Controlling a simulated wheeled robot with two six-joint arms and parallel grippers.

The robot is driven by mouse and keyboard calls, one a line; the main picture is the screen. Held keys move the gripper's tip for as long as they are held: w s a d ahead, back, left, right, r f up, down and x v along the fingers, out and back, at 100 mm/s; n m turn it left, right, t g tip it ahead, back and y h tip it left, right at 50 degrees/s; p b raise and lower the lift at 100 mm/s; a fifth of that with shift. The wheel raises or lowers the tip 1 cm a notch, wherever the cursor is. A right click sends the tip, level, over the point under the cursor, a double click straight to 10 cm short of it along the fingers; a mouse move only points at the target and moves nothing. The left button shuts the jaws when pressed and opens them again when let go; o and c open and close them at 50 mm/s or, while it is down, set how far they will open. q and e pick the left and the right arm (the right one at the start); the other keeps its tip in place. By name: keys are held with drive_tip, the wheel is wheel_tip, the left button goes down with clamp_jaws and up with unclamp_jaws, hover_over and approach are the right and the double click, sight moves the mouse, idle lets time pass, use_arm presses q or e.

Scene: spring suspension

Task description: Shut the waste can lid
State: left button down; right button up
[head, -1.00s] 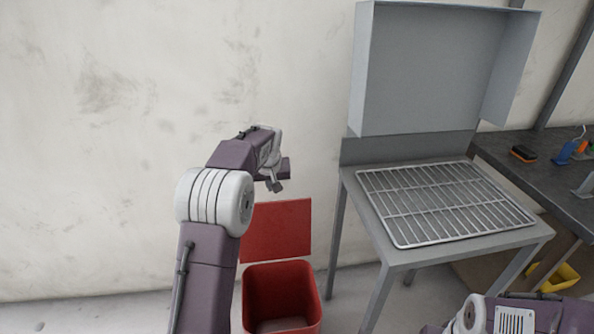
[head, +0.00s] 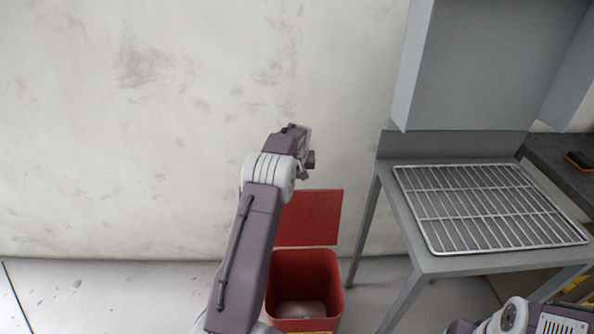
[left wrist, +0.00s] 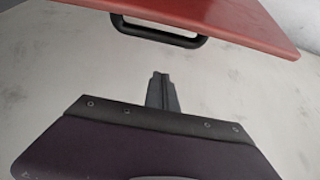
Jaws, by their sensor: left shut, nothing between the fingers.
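The red waste can (head: 271,300) stands on the floor with its mouth open, and a light shape shows inside. Its flat red lid (head: 312,220) is swung up and stands upright behind the mouth, near the wall. In the left wrist view the lid (left wrist: 200,15) crosses the top, with a black handle (left wrist: 160,35) on it. My left gripper (head: 304,175) is just above the lid's top edge in the head view. In the left wrist view the gripper (left wrist: 161,78) is shut and empty, pointing toward the handle with a gap between. My right gripper is not in view.
A grey metal stand (head: 400,205) with a wire rack (head: 490,207) on top and a raised grey hood (head: 480,70) is right of the can. A dark workbench (head: 560,170) is at the far right. Floor at left is clear.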

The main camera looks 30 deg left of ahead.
use_arm(q)
drive_tip(key=shift+s+d+f+b, duration=0.35)
drive_tip(key=shift+s+f, duration=0.25)
drive_tip(key=shift+f, duration=0.1)
drive_tip(key=shift+s+d+f+b, duration=0.2)
drive_tip(key=shift+s+d+f, duration=0.15)
drive_tip(key=shift+s+f, duration=0.3)
